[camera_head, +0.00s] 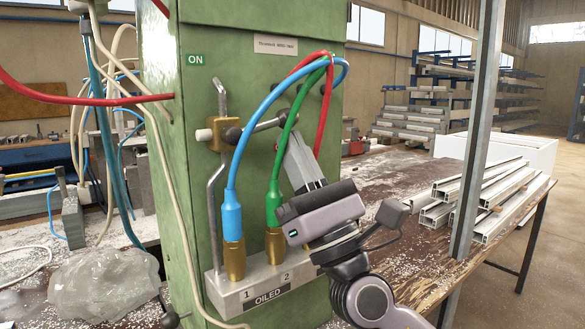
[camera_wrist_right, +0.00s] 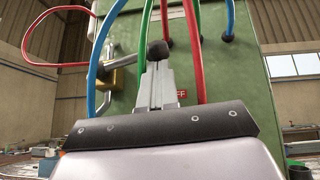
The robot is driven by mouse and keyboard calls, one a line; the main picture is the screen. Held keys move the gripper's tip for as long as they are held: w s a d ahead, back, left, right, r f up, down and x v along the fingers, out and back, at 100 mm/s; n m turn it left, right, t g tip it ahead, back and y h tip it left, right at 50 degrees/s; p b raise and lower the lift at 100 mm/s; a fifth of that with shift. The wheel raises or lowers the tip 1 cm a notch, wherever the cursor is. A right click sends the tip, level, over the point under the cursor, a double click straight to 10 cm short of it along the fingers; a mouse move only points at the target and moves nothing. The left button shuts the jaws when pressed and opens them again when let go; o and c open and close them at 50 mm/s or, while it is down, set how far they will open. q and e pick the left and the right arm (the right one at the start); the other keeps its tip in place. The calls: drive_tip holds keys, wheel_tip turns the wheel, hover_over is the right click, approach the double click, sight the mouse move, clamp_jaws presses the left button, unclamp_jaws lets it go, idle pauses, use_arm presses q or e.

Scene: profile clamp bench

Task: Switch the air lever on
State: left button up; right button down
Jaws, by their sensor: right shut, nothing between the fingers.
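The air lever (camera_head: 263,126) is a grey rod on a brass valve (camera_head: 222,133) on the green cabinet. It points right and slightly up, away from the green ON label (camera_head: 195,59) at upper left. In the right wrist view its black ball end (camera_wrist_right: 157,50) shows just beyond my fingertips, and part of a red OFF label (camera_wrist_right: 181,94) shows behind them. My right gripper (camera_head: 292,133) is shut and empty, with its tips close by the lever's end; I cannot tell whether they touch. The tips also show in the right wrist view (camera_wrist_right: 155,66). My left gripper is out of view.
Blue (camera_head: 231,200), green (camera_head: 274,190) and red (camera_head: 324,120) hoses loop close around my right gripper. The block marked OILED (camera_head: 268,290) is below. A steel post (camera_head: 475,140) and stacked profiles (camera_head: 500,195) stand at right. A clear bag (camera_head: 103,284) lies at lower left.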

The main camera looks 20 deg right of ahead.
drive_tip(key=r+n+g+y+b, duration=0.1)
drive_tip(key=n+g+y+b, duration=0.1)
drive_tip(key=n+g+y, duration=0.1)
drive_tip(key=r+n+g+y+b, duration=0.1)
drive_tip(key=n+g+y+b, duration=0.1)
drive_tip(key=n+g, duration=0.3)
drive_tip(key=r+n+g+y+b, duration=0.1)
drive_tip(key=n+g+y+b, duration=0.2)
drive_tip(key=n+y, duration=0.2)
drive_tip(key=shift+d+r+n+g, duration=0.25)
drive_tip(key=shift+r+n+g, duration=0.15)
drive_tip(key=shift+n, duration=0.3)
wheel_tip(320, 180, up, 6)
drive_tip(key=r+n+g+h+p, duration=0.1)
drive_tip(key=n+g+h+p, duration=0.35)
drive_tip(key=n+g, duration=0.55)
hover_over(296, 121)
drive_tip(key=s+a, duration=0.1)
drive_tip(key=a, duration=0.2)
drive_tip(key=n, duration=0.1)
drive_tip(key=shift+s+a+f+t+y, duration=0.25)
drive_tip(key=shift+f+t, duration=0.05)
drive_tip(key=shift+t, duration=0.1)
drive_tip(key=shift+s+d+f, duration=0.1)
